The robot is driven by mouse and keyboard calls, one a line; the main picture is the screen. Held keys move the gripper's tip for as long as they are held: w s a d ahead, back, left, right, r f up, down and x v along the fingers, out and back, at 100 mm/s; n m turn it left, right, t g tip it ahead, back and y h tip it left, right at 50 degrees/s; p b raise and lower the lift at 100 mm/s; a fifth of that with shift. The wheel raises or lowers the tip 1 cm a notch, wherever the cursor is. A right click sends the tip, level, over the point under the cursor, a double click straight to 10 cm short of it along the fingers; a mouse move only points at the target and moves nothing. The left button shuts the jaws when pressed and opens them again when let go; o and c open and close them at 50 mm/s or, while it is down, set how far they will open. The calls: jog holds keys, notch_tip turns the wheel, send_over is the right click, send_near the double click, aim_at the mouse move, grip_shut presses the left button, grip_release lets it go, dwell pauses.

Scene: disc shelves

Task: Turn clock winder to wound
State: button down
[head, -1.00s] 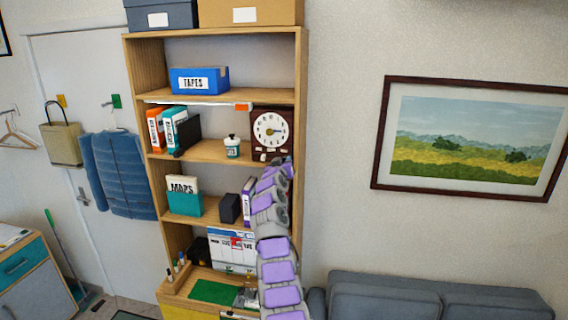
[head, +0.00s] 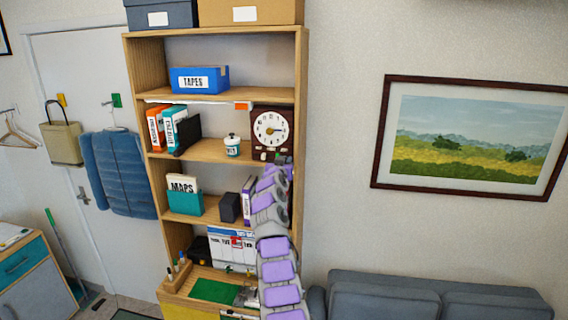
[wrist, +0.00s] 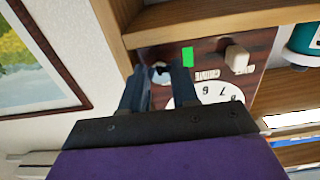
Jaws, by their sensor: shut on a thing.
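The clock (head: 272,128) is a dark brown box with a white round dial, standing on a middle shelf at its right end. In the wrist view the clock (wrist: 262,44) appears upside down, with a bright green patch and a pale square knob on its lower front. My gripper (head: 284,160) is at the clock's lower right corner. In the wrist view my gripper (wrist: 158,74) has its two dark fingers on either side of the clock winder (wrist: 160,67), shut on it. The fingers hide most of the winder, and its exact angle is hard to see.
The shelf unit's right upright (head: 300,90) is close beside the clock and my arm. A framed painting (head: 470,138) hangs on the wall to the right, above a grey sofa (head: 440,298).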

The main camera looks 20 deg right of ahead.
jog(key=shift+f, duration=0.3)
jog(key=c, duration=0.9)
grip_release()
jog(key=shift+w, duration=0.15)
jog(key=shift+o, duration=0.2)
jog(key=shift+a+r, duration=0.1)
jog(key=shift+r, duration=0.1)
jog(key=shift+b, duration=0.5)
jog(key=b+v, duration=1.7)
jog(key=b, duration=0.7)
jog(key=shift+a+b, duration=0.2)
jog(key=shift+b, duration=0.15)
